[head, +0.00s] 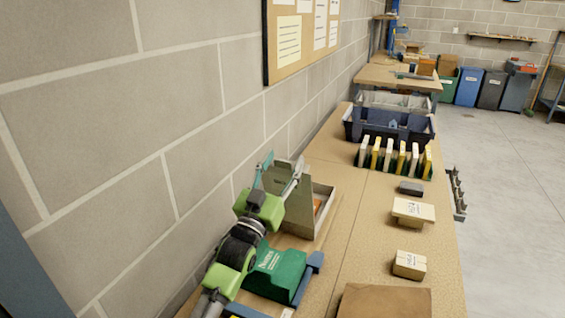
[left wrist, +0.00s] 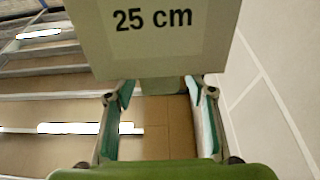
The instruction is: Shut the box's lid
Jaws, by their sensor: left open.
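The box (head: 326,193) stands on the bench near the wall, with something orange partly showing inside. Its grey-green lid (head: 293,204) is raised steeply on the box's left side. My left gripper (head: 279,170) is open at the lid's upper part, one finger showing left of it and one near its right edge. Whether the fingers touch the lid I cannot tell. In the left wrist view the open fingers (left wrist: 158,112) show below a pale panel marked "25 cm" (left wrist: 152,40), very close to the camera. My right gripper is not in view.
A green object (head: 275,272) lies in front of the box, beside my left arm. Small cartons (head: 413,211), a dark block (head: 411,188), a row of upright yellow and white items (head: 395,158) and a dark blue bin (head: 388,128) occupy the bench. The block wall is close on the left.

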